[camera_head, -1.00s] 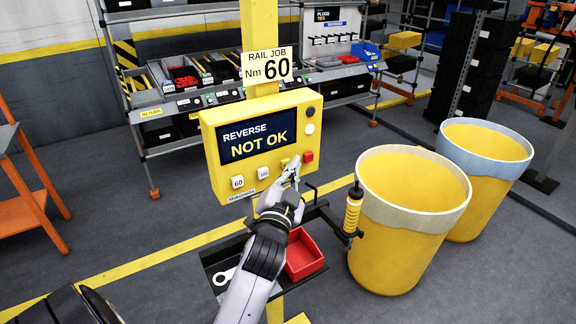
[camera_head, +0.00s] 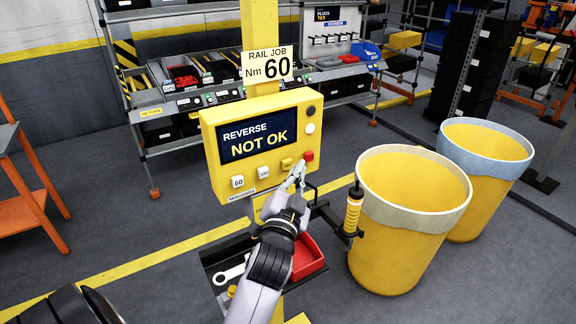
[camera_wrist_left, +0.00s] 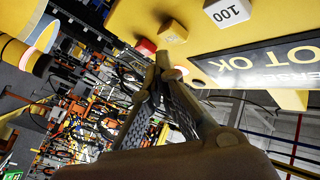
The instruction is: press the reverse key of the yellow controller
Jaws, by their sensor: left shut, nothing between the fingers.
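The yellow controller (camera_head: 212,150) faces me on the post, and its screen (camera_head: 256,137) reads "REVERSE NOT OK". Along its lower edge sit a white "60" key (camera_head: 238,182), a white "100" key (camera_head: 264,172), a yellow key (camera_head: 286,163) and a red key (camera_head: 309,156). No key label reading "reverse" is legible. My left gripper (camera_head: 300,170) is shut and empty, its tips just below and between the yellow and red keys. In the left wrist view the fingertips (camera_wrist_left: 167,70) are near the red key (camera_wrist_left: 145,46) and yellow key (camera_wrist_left: 174,33); I cannot tell contact. My right gripper is not in view.
A black knob (camera_head: 311,111) and a white button (camera_head: 310,128) are on the controller's right side. A yellow-banded tool (camera_head: 352,212) hangs at the right, beside a yellow bin (camera_head: 400,240).

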